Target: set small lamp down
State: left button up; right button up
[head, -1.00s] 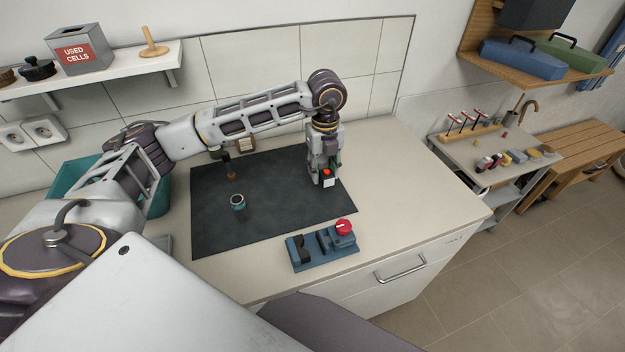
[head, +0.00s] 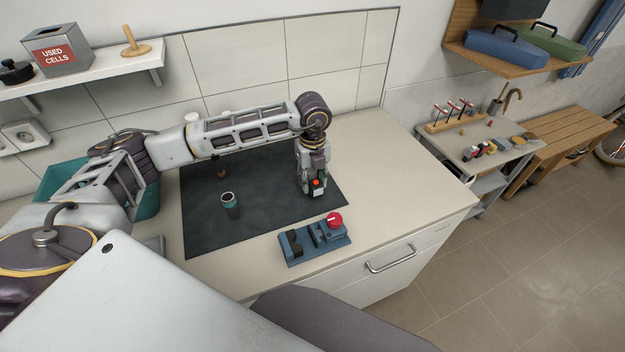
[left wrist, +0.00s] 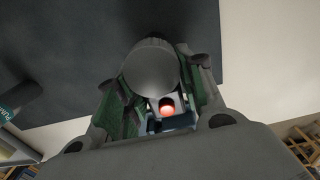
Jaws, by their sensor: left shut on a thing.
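My left gripper (head: 313,190) points down over the right part of the dark mat (head: 265,212). It is shut on the small lamp (left wrist: 150,68), which shows in the left wrist view as a dark grey round body between the green-lined fingers. A red spot (left wrist: 167,107) shows just below the round body there; a red spot also shows at the gripper in the head view. The lamp's lower end is low over the mat; whether it touches is hidden. My right gripper is not in view.
A blue fixture with a red knob (head: 334,219) sits at the counter's front edge. A brown-tipped tool (head: 221,172) is behind the cylinder. The countertop (head: 400,190) to the right is clear.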

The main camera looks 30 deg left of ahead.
pick_arm(q)
jog(key=shift+f, duration=0.4)
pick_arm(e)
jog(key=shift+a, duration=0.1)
pick_arm(q)
jog(key=shift+f, duration=0.2)
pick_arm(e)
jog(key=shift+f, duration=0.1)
pick_arm(q)
jog(key=o, duration=1.1)
jog(key=shift+o, duration=0.2)
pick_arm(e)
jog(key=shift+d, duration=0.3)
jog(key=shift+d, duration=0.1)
pick_arm(q)
jog(key=shift+r, duration=0.2)
